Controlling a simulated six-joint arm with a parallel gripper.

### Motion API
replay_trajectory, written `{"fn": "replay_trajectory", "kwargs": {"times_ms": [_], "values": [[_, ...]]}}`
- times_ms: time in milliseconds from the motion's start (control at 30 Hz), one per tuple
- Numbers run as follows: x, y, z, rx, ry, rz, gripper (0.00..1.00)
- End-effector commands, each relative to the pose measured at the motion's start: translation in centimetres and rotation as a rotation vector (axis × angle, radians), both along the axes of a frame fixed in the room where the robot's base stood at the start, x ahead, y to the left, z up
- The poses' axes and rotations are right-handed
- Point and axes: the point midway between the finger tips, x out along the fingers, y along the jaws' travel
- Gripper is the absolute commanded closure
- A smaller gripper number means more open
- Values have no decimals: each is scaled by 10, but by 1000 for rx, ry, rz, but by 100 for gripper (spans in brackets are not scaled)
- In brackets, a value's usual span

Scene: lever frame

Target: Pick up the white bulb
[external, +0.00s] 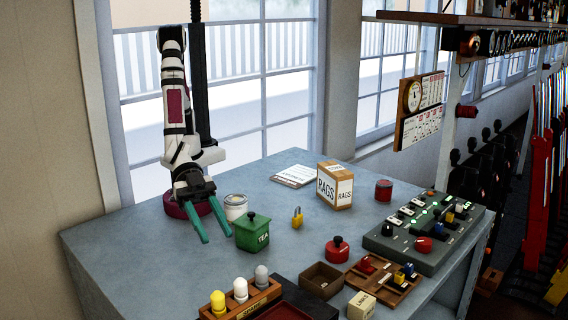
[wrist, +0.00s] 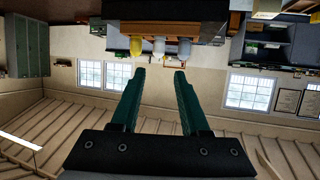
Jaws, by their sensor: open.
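The white bulb (external: 240,289) stands upright in a wooden rack (external: 247,304) at the front edge of the table, in the external view. A yellow bulb (external: 218,303) is to its left and a grey bulb (external: 262,276) to its right. My gripper (external: 218,226) is open and empty, above the back left of the table, well apart from the rack. In the wrist view, which looks upside down, my gripper (wrist: 160,75) has its two green fingers spread. The white bulb (wrist: 159,46) shows beyond them between the other two bulbs.
A green tea tin (external: 253,234) and a white can (external: 235,207) stand close to my gripper. A padlock (external: 297,217), a rags box (external: 335,187), a small open brown box (external: 322,280) and a control panel (external: 425,230) are further right. The table's left front is clear.

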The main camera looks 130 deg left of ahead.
Motion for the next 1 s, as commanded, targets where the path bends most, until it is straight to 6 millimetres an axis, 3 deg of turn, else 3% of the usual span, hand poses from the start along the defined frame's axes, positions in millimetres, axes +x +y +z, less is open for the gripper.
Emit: {"fn": "replay_trajectory", "kwargs": {"times_ms": [200, 433, 633, 900, 1000], "values": [[57, -14, -26, 5, 1, 0, 55], [80, -21, -36, 6, 2, 0, 55], [114, -33, -51, 6, 0, -1, 55], [122, -35, -54, 6, 1, -1, 55], [121, -35, -54, 6, 1, -1, 69]]}}
